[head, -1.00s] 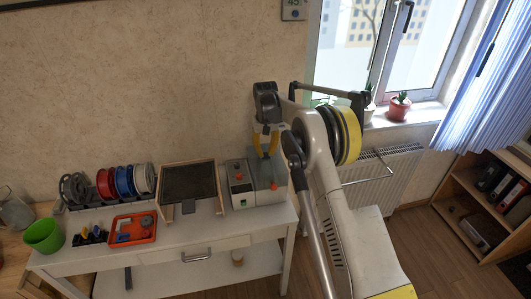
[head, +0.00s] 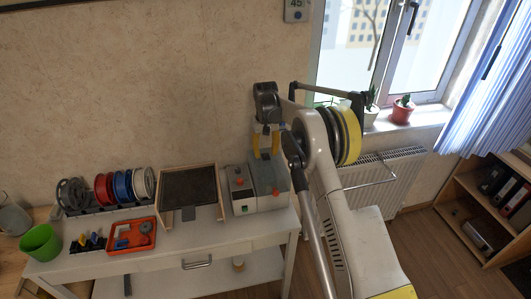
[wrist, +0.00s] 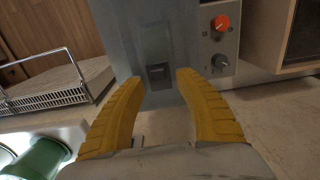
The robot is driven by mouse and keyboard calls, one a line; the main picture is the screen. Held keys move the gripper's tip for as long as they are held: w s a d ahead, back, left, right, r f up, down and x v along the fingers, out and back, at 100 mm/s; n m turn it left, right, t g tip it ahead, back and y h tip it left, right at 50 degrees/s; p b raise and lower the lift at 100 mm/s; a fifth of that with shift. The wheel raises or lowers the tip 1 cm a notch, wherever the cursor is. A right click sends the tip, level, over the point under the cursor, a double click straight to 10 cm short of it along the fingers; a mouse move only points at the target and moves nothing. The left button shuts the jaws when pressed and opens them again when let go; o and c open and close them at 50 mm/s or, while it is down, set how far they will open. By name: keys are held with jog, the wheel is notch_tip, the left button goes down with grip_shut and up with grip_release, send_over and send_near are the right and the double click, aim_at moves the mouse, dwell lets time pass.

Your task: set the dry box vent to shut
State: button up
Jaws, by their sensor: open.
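The dry box (head: 243,190) is a grey box with a control panel at the right end of the white bench. In the wrist view its grey-blue face (wrist: 120,25) fills the upper middle. A small dark tab in a recessed slot (wrist: 157,71), which looks like the vent control, sits on that face; its setting is too small to read. My gripper (wrist: 157,80) is open, its yellow fingers on either side of the tab in the picture, apart from it and empty. In the head view my gripper (head: 266,145) is over the back of the box.
A dark-topped wooden-framed tray (head: 190,185), spool rack (head: 105,190) and orange tray (head: 131,236) stand left of the box. A radiator (head: 385,180) is to the right.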

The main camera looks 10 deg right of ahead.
jog(key=shift+r, duration=0.15)
notch_tip(320, 180, up, 12)
dwell(0.4)
jog(key=s+r+t+b, duration=0.2)
jog(key=s+r, duration=0.4)
jog(key=s, duration=0.4)
jog(key=s+r+t+b, duration=0.1)
jog(key=s+r+t, duration=0.1)
jog(key=s+r, duration=0.55)
jog(key=s+f+t+b, duration=0.1)
jog(key=s+f, duration=0.5)
jog(key=s, duration=0.6)
jog(key=s+f+t+b, duration=0.2)
jog(key=s+f, duration=0.4)
jog(key=s, duration=0.7)
jog(key=shift+s+f, duration=0.2)
